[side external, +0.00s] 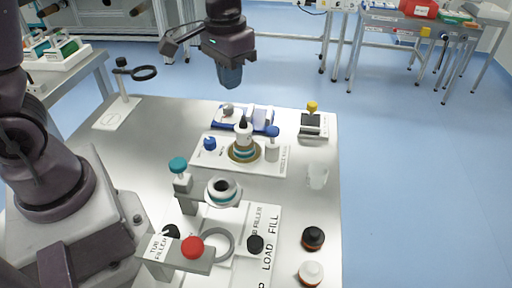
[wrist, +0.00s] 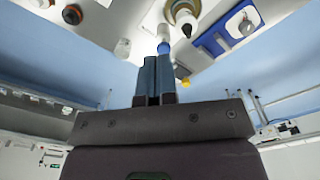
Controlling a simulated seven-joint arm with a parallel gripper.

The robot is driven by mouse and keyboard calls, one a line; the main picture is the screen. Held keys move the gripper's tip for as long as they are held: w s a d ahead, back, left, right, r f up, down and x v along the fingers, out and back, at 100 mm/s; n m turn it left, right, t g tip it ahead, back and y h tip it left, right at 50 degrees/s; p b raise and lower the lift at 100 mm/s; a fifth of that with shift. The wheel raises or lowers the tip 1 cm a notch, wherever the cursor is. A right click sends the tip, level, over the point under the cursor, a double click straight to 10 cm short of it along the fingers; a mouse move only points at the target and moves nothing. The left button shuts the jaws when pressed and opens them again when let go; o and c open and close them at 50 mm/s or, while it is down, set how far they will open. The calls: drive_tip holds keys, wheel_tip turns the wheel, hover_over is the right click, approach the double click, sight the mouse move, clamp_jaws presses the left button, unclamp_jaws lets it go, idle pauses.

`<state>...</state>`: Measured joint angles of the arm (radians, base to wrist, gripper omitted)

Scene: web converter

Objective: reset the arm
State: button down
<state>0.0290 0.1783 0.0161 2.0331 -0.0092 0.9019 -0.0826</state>
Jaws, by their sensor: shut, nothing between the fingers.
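My gripper (side external: 230,80) hangs in the air above the back part of the steel table (side external: 130,145), fingers pointing down. Its blue fingers are shut side by side with nothing between them; they also show in the wrist view (wrist: 155,62). Below it, apart from it, a white bottle with a dark tip (side external: 243,135) stands upright in a round gold-coloured seat on a white labelled plate. My gripper touches nothing.
A filler stand with a teal knob (side external: 178,165) and red button (side external: 192,246) stands at the front. A ring stand (side external: 122,85) is at back left. A yellow-knobbed block (side external: 312,115), a clear cup (side external: 317,176) and two capped jars (side external: 312,238) line the right edge. Air around my gripper is clear.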

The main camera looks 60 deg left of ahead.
drive_tip(key=s+r+t, duration=0.5)
drive_tip(key=s+r, duration=0.5)
drive_tip(key=s, duration=0.4)
drive_tip(key=shift+s+a+m, duration=0.3)
drive_tip(key=shift+m, duration=0.1)
idle(1.2)
drive_tip(key=m+g, duration=0.3)
drive_tip(key=g, duration=0.2)
hover_over(273, 129)
wheel_tip(273, 129, down, 16)
drive_tip(key=shift+f, duration=3.35)
